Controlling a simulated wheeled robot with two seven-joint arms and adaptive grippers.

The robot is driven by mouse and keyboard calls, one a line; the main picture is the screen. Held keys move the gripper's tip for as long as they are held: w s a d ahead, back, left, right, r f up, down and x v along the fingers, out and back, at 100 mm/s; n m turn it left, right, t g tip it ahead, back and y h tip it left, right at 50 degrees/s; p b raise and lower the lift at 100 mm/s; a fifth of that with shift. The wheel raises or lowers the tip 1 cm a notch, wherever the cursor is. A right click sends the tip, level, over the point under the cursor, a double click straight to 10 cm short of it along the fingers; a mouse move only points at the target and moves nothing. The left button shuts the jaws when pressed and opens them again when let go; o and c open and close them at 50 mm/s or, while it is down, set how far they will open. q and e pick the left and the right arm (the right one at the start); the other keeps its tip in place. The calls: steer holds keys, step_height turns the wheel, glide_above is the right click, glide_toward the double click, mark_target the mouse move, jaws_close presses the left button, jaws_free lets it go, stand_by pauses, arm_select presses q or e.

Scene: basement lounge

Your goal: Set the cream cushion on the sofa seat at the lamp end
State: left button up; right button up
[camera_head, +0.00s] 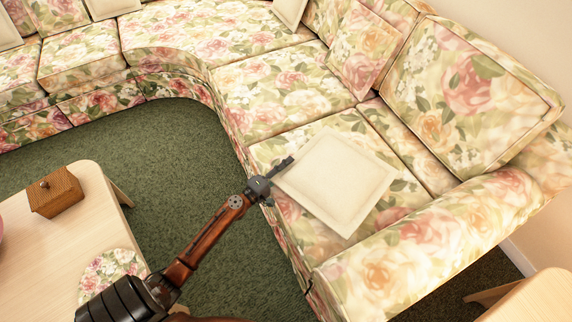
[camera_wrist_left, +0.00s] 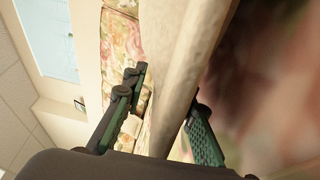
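The cream cushion (camera_head: 338,182) is over the sofa's (camera_head: 285,92) right-hand seat, next to the near armrest. It looks nearly flat; I cannot tell whether its whole underside touches the seat. My left gripper (camera_head: 284,168) is at the cushion's left edge. In the left wrist view, the fingers of my left gripper (camera_wrist_left: 172,88) converge on both faces of the cushion (camera_wrist_left: 176,65), which fills the space between their tips. The gripper appears shut on that edge. My right gripper is not in view. No lamp shows.
Floral back cushions (camera_head: 462,88) line the sofa back. Green carpet (camera_head: 180,160) lies clear between table and sofa. Another wooden surface (camera_head: 535,298) is at lower right.

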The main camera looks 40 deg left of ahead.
arm_select(q)
steer(key=s, duration=1.2)
steer(key=shift+a, duration=0.4)
